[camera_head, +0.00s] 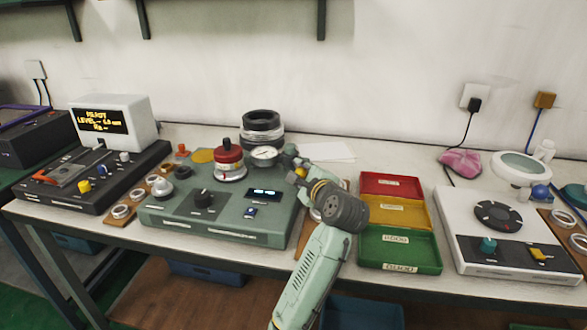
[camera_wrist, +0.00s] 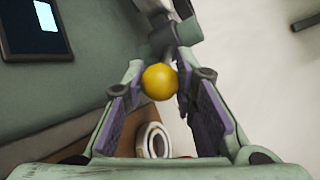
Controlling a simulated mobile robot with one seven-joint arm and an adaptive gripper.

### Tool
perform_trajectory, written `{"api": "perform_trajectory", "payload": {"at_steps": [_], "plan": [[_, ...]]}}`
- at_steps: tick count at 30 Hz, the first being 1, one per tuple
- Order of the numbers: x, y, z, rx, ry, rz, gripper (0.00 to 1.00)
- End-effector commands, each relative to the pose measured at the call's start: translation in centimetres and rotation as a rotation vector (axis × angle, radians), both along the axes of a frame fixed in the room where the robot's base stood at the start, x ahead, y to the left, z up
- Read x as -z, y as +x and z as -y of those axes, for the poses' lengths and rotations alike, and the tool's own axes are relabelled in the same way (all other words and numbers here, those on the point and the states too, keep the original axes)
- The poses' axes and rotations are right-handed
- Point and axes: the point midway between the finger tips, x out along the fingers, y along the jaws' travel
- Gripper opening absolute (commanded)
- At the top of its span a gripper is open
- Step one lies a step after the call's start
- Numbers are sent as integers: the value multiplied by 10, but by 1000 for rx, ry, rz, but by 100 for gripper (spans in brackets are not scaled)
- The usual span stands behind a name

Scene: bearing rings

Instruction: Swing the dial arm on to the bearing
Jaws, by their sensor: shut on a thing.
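The green test machine (camera_head: 215,228) stands on the bench, with a red-topped spindle (camera_head: 229,158) on it. A round white dial gauge (camera_head: 264,154) sits just right of the spindle, beside its silver base; a gap or touch between them is too small to tell. My gripper (camera_head: 292,163) is at the right of the dial. In the wrist view my gripper (camera_wrist: 160,78) is shut on a yellow ball knob (camera_wrist: 160,82), which sits between the purple pads. A grey arm (camera_wrist: 165,38) runs beyond the knob. The bearing on the spindle is hard to make out.
Red, yellow and green trays (camera_head: 400,248) stand right of my arm. A white device (camera_head: 505,230) is farther right. A dark stack of rings (camera_head: 262,128) stands behind the dial. A pale ring (camera_wrist: 153,141) lies below my gripper.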

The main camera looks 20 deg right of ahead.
Motion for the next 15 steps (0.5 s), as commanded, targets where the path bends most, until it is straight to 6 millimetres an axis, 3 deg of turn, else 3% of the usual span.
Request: {"api": "perform_trajectory", "payload": {"at_steps": [3, 15], "plan": [[-3, -2, 11, 16, 1, 4, 0], [-2, -2, 17, 17, 0, 5, 0]]}}
